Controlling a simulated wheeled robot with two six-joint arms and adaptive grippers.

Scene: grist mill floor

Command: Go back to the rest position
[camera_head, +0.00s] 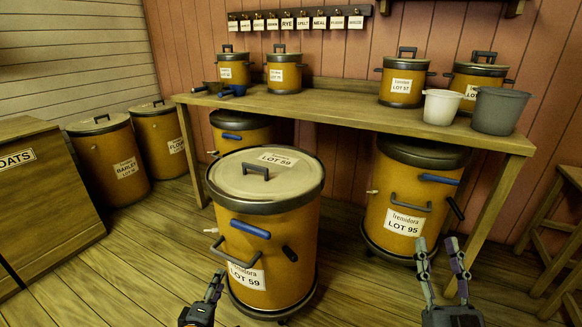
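My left gripper (216,278) is low in the head view, just in front of the lower left side of the large LOT 59 drum (285,225). Its fingers are seen nearly edge-on, so I cannot tell their spacing, and I see nothing held in it. My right gripper (440,246) is at the lower right, in front of the LOT 95 drum (391,190). Its two fingers point up and stand apart, with nothing between them. The rest of both arms is out of view.
The LOT 59 drum stands on the floor close ahead, with a grey bar handle (238,253) facing me. A wooden bench (330,107) carries smaller drums, a white bucket (441,107) and a grey bucket (499,110). A stool (550,225) is at right. Floor (130,260) is clear at left.

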